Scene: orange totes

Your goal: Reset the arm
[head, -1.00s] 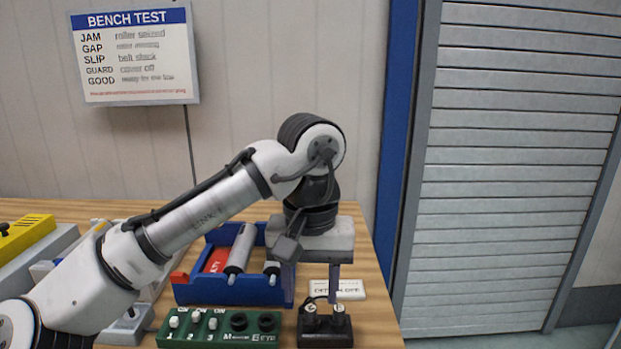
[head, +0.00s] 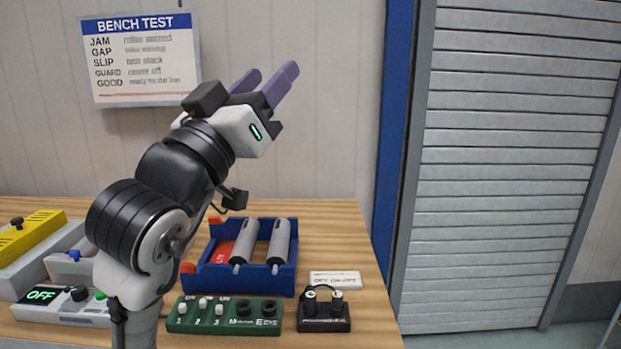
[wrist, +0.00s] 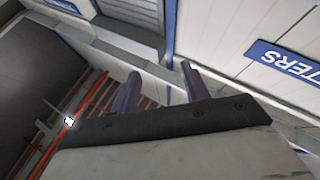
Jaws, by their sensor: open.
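My gripper (head: 268,86) is raised high above the bench in the head view, in front of the wall. Its two purple fingers are apart, point up and to the right, and hold nothing. In the wrist view the fingers (wrist: 160,88) stand apart with only the room's walls and ceiling area behind them. My arm is folded up at the left-middle of the head view and hides part of the bench behind it.
On the wooden bench (head: 345,235) are a blue tray (head: 256,287) with two grey rollers (head: 262,243), a green switch box (head: 225,325), a black two-knob block (head: 323,322), a white label (head: 335,280), an OFF-display box (head: 60,312) and a yellow-topped unit (head: 30,235). Space above is clear.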

